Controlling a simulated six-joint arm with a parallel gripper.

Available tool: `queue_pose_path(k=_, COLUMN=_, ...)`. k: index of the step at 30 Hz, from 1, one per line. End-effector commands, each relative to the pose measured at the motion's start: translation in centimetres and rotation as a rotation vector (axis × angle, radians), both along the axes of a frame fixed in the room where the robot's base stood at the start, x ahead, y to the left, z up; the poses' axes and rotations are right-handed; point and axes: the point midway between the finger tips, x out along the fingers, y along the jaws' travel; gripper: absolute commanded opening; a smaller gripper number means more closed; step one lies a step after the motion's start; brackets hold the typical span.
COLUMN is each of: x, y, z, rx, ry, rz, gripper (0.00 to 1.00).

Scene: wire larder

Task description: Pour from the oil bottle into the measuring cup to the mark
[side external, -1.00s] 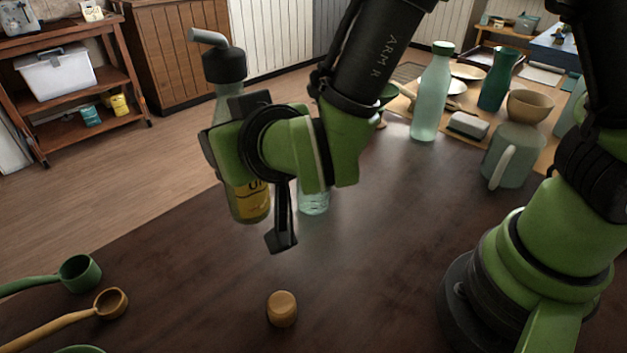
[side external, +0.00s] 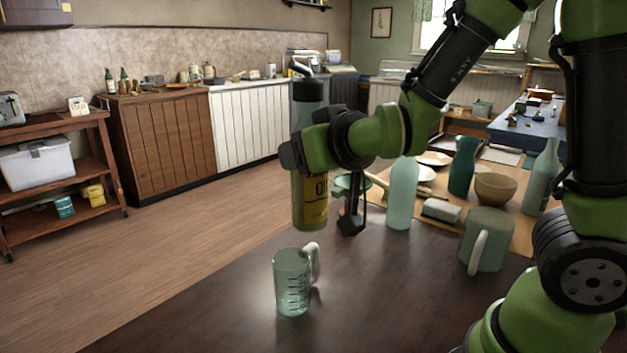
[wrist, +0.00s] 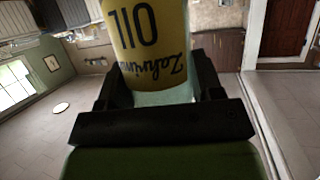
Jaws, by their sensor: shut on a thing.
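The oil bottle (side external: 311,212) has a yellow label and a dark cap with a grey spout. My gripper (side external: 318,150) is shut on it and holds it upright, above and behind the measuring cup in the side view. The bottle's label (wrist: 148,35) fills the top middle of the wrist view, between the jaws (wrist: 155,90). The clear, greenish measuring cup (side external: 291,285) stands upright on the dark table, with dark marks on its wall and a pale handle on its right. I cannot make out any oil in it. The wrist view does not show the cup.
The table (side external: 390,300) is clear right of the cup.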

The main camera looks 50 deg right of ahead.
Motion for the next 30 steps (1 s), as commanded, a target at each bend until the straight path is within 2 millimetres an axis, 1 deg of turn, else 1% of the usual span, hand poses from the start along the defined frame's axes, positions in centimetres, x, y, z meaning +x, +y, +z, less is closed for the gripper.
queue_pose_path(k=1, x=0.7, y=-0.1, z=0.4, rx=-0.001, ry=-0.006, rz=0.022, gripper=0.13)
queue_pose_path(k=6, x=2.7, y=0.0, z=1.0, rx=0.0, ry=-0.003, rz=0.136, gripper=0.13)
queue_pose_path(k=12, x=4.1, y=-0.1, z=1.0, rx=0.0, ry=-0.002, rz=0.263, gripper=0.13)
queue_pose_path(k=20, x=5.1, y=-0.7, z=0.1, rx=0.0, ry=0.0, rz=0.426, gripper=0.13)
queue_pose_path(k=24, x=5.1, y=-1.3, z=-0.7, rx=0.002, ry=0.0, rz=0.506, gripper=0.13)
queue_pose_path(k=30, x=4.9, y=-1.9, z=-1.7, rx=-0.005, ry=-0.002, rz=0.569, gripper=0.13)
